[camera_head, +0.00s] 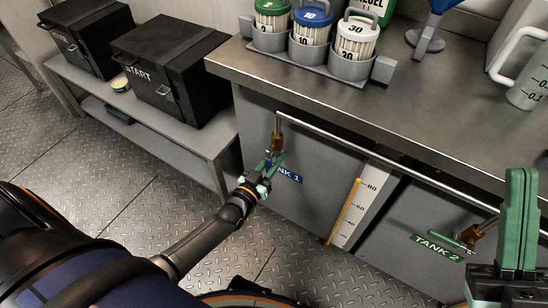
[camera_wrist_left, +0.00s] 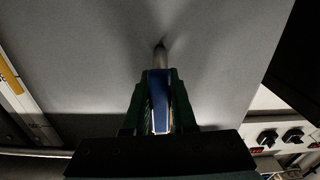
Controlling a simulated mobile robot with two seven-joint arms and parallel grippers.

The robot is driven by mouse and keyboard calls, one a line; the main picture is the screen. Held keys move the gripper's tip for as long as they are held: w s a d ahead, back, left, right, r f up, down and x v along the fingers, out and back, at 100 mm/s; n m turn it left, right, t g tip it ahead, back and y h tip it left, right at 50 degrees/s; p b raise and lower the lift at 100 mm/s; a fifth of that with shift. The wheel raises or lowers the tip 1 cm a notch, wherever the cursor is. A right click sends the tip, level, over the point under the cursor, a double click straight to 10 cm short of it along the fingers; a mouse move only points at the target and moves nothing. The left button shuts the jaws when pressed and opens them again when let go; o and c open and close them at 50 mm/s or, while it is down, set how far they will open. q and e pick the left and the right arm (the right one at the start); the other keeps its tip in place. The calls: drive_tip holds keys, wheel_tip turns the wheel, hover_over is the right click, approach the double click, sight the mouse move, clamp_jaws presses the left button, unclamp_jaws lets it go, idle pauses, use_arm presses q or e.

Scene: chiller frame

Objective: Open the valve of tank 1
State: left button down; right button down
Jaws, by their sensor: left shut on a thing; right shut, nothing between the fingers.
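The tank 1 valve (camera_head: 277,142) is a brass fitting under the pipe on the cabinet front. The blue TANK 1 label (camera_head: 290,174) beside it is partly covered by my left gripper (camera_head: 265,165). In the left wrist view, the green fingers of my left gripper (camera_wrist_left: 156,110) are shut around the blue valve handle (camera_wrist_left: 158,92). A grey stem (camera_wrist_left: 160,55) runs from the handle to the grey panel. My right gripper (camera_head: 522,178) is shut and empty, pointing up at the lower right of the head view, away from the valve.
The tank 2 valve (camera_head: 484,232) with its green label (camera_head: 437,246) is at the right. A level gauge (camera_head: 352,208) is between the tanks. Canisters (camera_head: 312,28) stand on the steel counter (camera_head: 340,88). Black cases (camera_head: 170,70) sit on a bench at left. The metal floor (camera_head: 130,170) is clear.

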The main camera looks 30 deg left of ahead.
use_arm(q)
drive_tip(key=shift+s+d+f, duration=0.1)
drive_tip(key=shift+d, duration=0.35)
drive_tip(key=c, duration=0.8)
unclamp_jaws()
drive_tip(key=shift+c, duration=0.2)
drive_tip(key=shift+o, duration=0.5)
drive_tip(key=shift+a, duration=0.1)
drive_tip(key=s+a+p, duration=0.1)
drive_tip(key=s+p, duration=0.2)
drive_tip(key=s, duration=0.9)
drive_tip(key=shift+s, duration=0.2)
use_arm(e)
drive_tip(key=w+d+f+m+h, duration=0.1)
drive_tip(key=w+f+m+h, duration=0.3)
drive_tip(key=w+f+h, duration=0.1)
drive_tip(key=shift+f+m+g+h, duration=0.2)
drive_tip(key=shift+m+g+h, duration=0.2)
drive_tip(key=shift+h, duration=0.3)
